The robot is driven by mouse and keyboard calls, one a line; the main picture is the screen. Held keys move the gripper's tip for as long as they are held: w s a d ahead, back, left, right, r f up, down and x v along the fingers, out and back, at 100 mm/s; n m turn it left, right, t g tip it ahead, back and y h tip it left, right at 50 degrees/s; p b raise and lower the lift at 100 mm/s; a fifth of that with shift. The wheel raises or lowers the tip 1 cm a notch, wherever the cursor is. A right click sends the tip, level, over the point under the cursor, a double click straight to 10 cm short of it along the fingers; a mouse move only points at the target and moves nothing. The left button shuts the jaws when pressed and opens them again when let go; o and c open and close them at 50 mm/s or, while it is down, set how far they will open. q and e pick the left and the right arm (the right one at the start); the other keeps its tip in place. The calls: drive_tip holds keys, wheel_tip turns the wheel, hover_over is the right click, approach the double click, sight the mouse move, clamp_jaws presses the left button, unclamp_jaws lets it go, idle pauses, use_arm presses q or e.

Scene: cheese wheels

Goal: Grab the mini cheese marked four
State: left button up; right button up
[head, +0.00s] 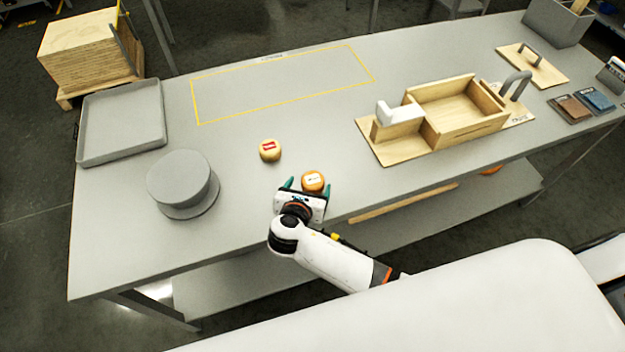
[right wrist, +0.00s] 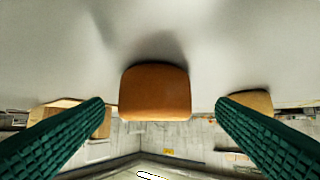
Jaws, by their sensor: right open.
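An orange mini cheese (head: 313,181) with a white label on top stands near the table's front edge. The mark on its label is too small to read. A yellower mini cheese (head: 269,151) with a red label stands farther back and to the left; its mark is also unreadable. My right gripper (head: 307,186) is open at the orange cheese, its green fingers spread to either side. In the right wrist view, the orange cheese (right wrist: 155,92) is centred ahead between the fingers, with gaps on both sides. The other cheese (right wrist: 252,101) shows partly behind the right-hand finger. My left gripper is not in view.
A round grey stand (head: 180,178) and a grey tray (head: 122,118) are at the left. A wooden box on a board (head: 455,112) stands at the right. A yellow-outlined area (head: 280,84) at the back is empty. The grey table (head: 235,215) is clear around the cheeses.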

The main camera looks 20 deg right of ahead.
sight(311, 185)
drive_tip(key=x, duration=0.3)
drive_tip(key=shift+w+d, duration=0.2)
drive_tip(key=shift+d, duration=0.15)
drive_tip(key=shift+a, duration=0.1)
drive_tip(key=shift+c, duration=0.2)
drive_tip(key=c, duration=1.1)
